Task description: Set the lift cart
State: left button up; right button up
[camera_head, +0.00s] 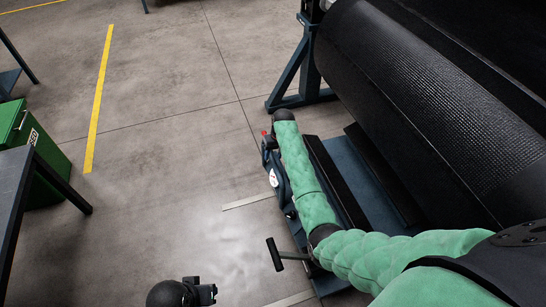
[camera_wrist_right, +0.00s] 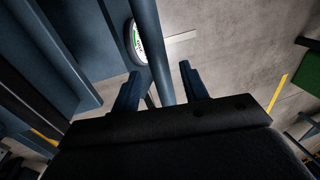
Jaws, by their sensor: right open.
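The lift cart (camera_head: 345,170) is a low blue frame with dark rails under the large black roll. A blue bar (camera_wrist_right: 150,45) with a white round dial (camera_wrist_right: 138,42) beside it fills the middle of the right wrist view. My right gripper (camera_wrist_right: 158,82) is open, with one finger on each side of the bar; I cannot tell whether they touch it. In the head view my green right arm hides part of the cart. A dark T-shaped handle (camera_head: 275,254) sticks out at the cart's near end. A black part (camera_head: 205,291), apparently my left gripper, shows at the bottom edge.
The textured black belt roll (camera_head: 430,110) hangs over the cart, on a blue stand (camera_head: 296,75). A green bin (camera_head: 38,150) and a dark table (camera_head: 20,185) stand at the left. The floor between is clear, with a yellow line (camera_head: 99,100).

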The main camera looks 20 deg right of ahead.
jog(key=shift+a+f, duration=0.15)
jog(key=shift+f, duration=0.75)
pick_arm(q)
jog(key=shift+a+r, duration=0.1)
